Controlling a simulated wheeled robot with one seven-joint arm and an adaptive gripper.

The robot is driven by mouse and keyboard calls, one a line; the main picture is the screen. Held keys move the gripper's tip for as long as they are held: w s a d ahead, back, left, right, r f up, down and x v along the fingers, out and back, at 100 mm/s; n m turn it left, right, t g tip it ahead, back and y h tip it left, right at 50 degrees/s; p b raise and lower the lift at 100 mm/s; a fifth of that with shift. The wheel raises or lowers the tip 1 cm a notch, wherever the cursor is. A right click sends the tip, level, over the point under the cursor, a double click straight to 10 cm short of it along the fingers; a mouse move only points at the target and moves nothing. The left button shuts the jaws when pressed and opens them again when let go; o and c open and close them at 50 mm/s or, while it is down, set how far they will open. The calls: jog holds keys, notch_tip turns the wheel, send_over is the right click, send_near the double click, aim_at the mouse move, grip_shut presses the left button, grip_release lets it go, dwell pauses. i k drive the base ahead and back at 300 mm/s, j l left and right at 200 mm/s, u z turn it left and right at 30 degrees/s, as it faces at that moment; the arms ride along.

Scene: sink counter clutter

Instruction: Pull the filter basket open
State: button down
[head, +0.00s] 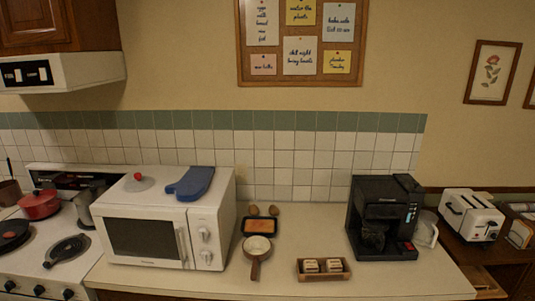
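The black coffee maker (398,240) stands upright on the right part of the counter, near its back wall. Its filter basket section (380,211) is the dark upper front part above the carafe (373,236); it looks closed, but black on black makes its edges hard to tell. A small lit panel (410,215) is on the machine's right front side. The carafe sits below in the machine. My gripper is not in view.
A white pitcher (426,229) stands close to the coffee maker's right. A wooden box of packets (323,268) lies to its front left. A small pan (257,248) and a white microwave (155,236) are further left. Counter in front of the machine is clear.

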aim_at(377, 210)
jog(key=i+l, duration=0.15)
jog(key=i, duration=0.35)
jog(key=i+z, duration=0.15)
jog(key=z, duration=1.6)
